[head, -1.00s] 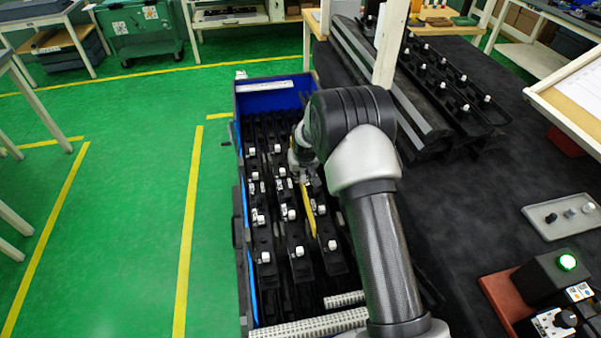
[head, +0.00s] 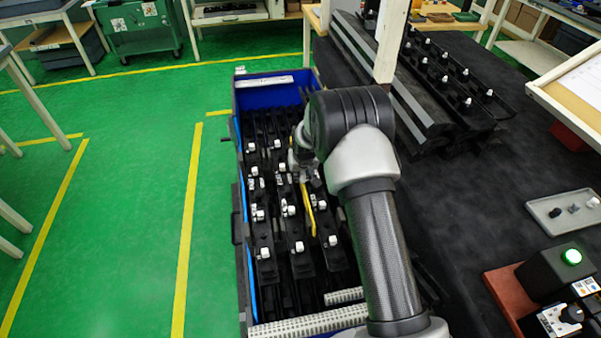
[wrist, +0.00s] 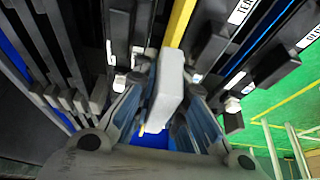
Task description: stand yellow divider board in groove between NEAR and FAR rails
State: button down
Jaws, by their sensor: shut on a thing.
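The yellow divider board (head: 309,208) is a thin strip among the black rails in the blue-walled bin in the head view. In the wrist view the yellow board (wrist: 179,24) runs up from a pale grey block (wrist: 168,82) between my fingers. My gripper (wrist: 166,84) is shut on this block, which looks joined to the board. In the head view my gripper (head: 306,172) is at the board's far end, partly hidden by my arm. Black rails (head: 297,245) with white clips lie on both sides of the board. Whether its lower edge is in a groove cannot be told.
The bin's blue end wall (head: 268,98) stands beyond the rails. More black rails (head: 445,75) with white clips lie on the dark surface at right. A grey tray (head: 562,212) and a box with a green light (head: 556,270) are further right. Green floor is open at left.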

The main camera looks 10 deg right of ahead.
aim_at(303, 184)
jog(key=shift+f+b, duration=0.35)
jog(key=shift+f, duration=0.8)
jog(key=c, duration=1.6)
grip_release()
jog(key=shift+o, duration=0.2)
jog(key=v, duration=1.2)
